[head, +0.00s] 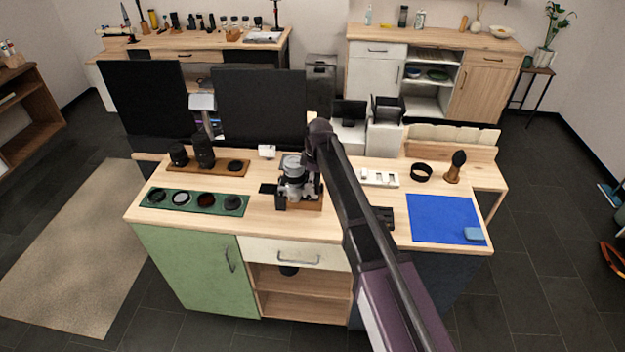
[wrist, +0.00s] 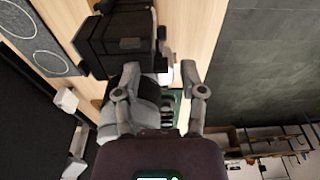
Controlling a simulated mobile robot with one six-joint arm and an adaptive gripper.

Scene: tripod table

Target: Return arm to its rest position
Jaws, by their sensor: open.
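My gripper (wrist: 157,78) is open in the wrist view, with one grey finger on each side and a gap between them. A black and grey camera-like device (wrist: 115,40) lies just beyond the fingertips, close to the left finger. I cannot tell whether they touch. In the head view my arm reaches from the lower right over the table, and its wrist is above the device (head: 297,190), which stands on a small wooden base. The fingers are hard to make out there against the device.
The wooden table (head: 270,222) also bears a green tray (head: 219,205) of round parts, a wooden tray (head: 208,167) with dark lenses, a blue mat (head: 437,215), a black ring (head: 421,172) and a brush (head: 455,167). Dark panels (head: 262,105) stand behind.

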